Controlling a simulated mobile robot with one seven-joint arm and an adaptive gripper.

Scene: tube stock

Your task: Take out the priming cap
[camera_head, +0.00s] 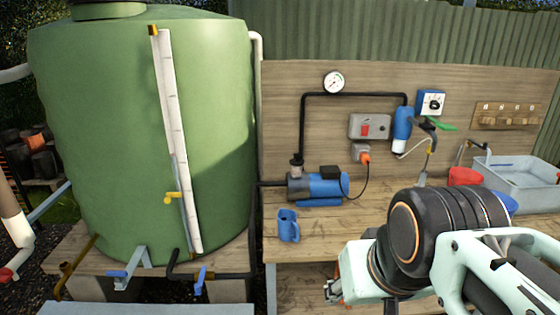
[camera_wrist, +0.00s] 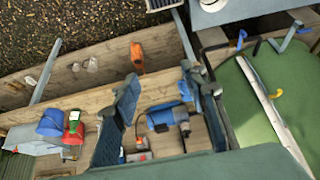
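The blue pump (camera_head: 322,186) sits on the wooden bench beside the green tank, with a black pipe rising from a dark fitting (camera_head: 296,160) at its left end. I cannot make out a separate priming cap for certain; the pump's small parts are too small to tell. My gripper (camera_head: 333,291) is low at the bench's front, its fingers mostly hidden by my arm. In the wrist view its two dark fingers (camera_wrist: 163,76) stand apart with nothing held between them. The pump (camera_wrist: 167,117) shows beyond, between the fingers, with no contact visible.
A green tank (camera_head: 110,130) fills the left.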

